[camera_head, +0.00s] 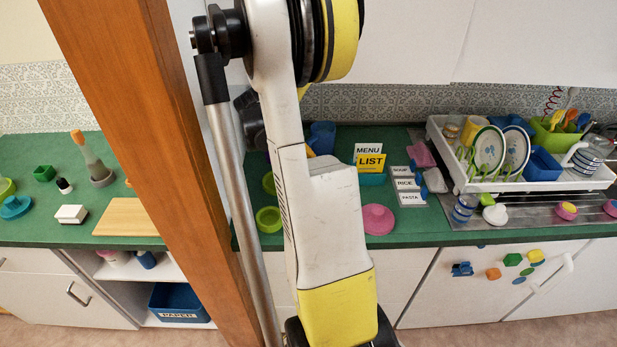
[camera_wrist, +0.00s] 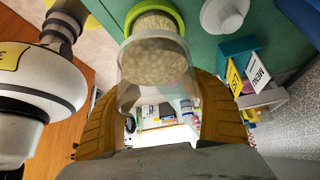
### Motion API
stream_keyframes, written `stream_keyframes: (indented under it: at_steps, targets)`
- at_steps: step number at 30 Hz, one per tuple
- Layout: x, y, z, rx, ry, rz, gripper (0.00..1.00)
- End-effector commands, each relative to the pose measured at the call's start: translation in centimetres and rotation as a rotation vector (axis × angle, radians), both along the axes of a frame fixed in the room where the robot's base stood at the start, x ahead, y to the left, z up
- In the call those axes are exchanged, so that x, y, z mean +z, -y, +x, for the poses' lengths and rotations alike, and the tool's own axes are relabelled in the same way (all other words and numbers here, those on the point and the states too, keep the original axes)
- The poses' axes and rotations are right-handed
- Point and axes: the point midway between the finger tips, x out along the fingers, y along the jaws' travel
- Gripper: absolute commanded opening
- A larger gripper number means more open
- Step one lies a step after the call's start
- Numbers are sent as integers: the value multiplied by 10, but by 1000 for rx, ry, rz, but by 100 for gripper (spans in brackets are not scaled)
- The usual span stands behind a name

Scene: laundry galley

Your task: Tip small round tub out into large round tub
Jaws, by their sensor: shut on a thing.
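In the wrist view my gripper (camera_wrist: 165,98) is shut on a small clear round tub (camera_wrist: 127,98), with one ribbed yellow-brown finger on each side. Pale beige grains (camera_wrist: 152,62) show in or through this tub; I cannot tell how full or how tilted it is. Just beyond it a round tub with a bright green rim (camera_wrist: 180,17) has similar pale contents and is partly covered by the held tub. In the head view a green round tub (camera_head: 268,219) stands on the counter beside my arm. My gripper and the held tub are hidden there.
A pink round lid-like thing (camera_head: 378,219) lies on the green counter (camera_head: 330,228). The menu holder (camera_head: 371,179), label cards (camera_head: 405,185) and dish rack (camera_head: 540,182) stand to the right. A wooden post (camera_head: 150,130) rises left of my arm.

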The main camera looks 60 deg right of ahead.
Motion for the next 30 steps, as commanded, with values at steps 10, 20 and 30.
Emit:
stream_keyframes:
  at_steps: [10,20,30]
  targets:
    - [-10,0,1,1,31,9,16]
    - [-34,-1,4,1,119,34,16]
    - [-34,-3,12,-8,510,140,16]
